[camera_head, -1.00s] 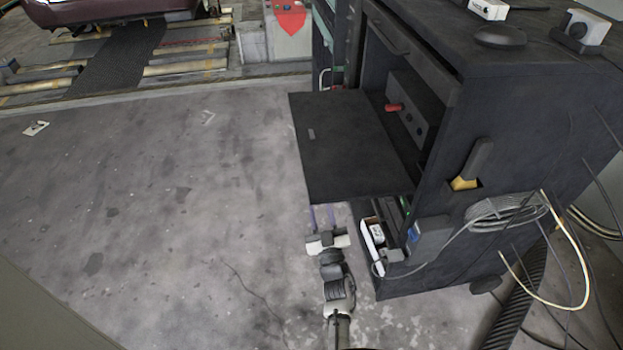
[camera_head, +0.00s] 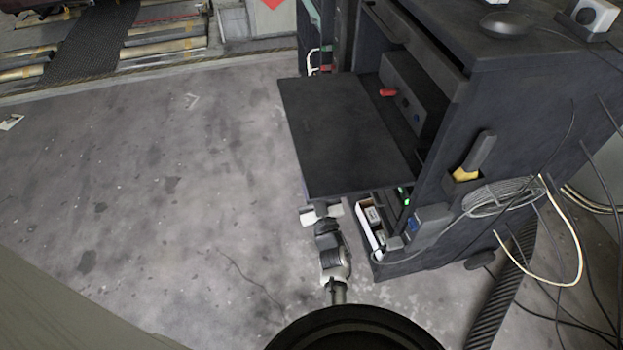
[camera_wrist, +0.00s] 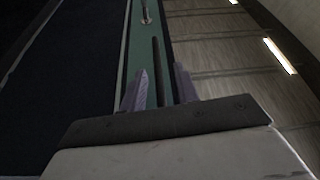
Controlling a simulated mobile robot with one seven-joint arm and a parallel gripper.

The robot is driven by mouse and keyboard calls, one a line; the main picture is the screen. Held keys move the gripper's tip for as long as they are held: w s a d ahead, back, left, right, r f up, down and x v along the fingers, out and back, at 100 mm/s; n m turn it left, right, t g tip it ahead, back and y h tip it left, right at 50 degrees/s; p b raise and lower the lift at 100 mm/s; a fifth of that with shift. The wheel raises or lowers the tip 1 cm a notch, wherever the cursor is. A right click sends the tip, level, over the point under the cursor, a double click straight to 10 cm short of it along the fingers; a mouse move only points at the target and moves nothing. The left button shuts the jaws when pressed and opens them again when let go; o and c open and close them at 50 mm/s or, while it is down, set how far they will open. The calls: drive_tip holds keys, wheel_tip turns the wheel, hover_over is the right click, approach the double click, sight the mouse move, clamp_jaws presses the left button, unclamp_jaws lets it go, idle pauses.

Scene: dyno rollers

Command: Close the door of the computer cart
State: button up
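The computer cart (camera_head: 520,110) is a tall black cabinet on the right of the head view. Its door (camera_head: 345,135) is a flat black panel standing out to the left from the open compartment. My gripper (camera_head: 320,206) is at the door's near edge, seemingly beneath it, and the panel hides its fingertips. Contact with the door cannot be told. In the wrist view the two purple-grey fingers of my gripper (camera_wrist: 160,90) are apart with nothing between them. Behind them is a green strip with a dark slot, beside a broad dark surface.
A box with a red knob (camera_head: 388,92) sits inside the compartment. A white tray (camera_head: 368,228) is on the lower shelf. Coiled cable (camera_head: 505,197) and loose wires hang on the cart's side. The floor (camera_head: 170,190) to the left is clear; rollers (camera_head: 165,45) lie beyond.

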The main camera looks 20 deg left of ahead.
clamp_jaws()
drive_tip(key=shift+r, duration=0.15)
idle(0.4)
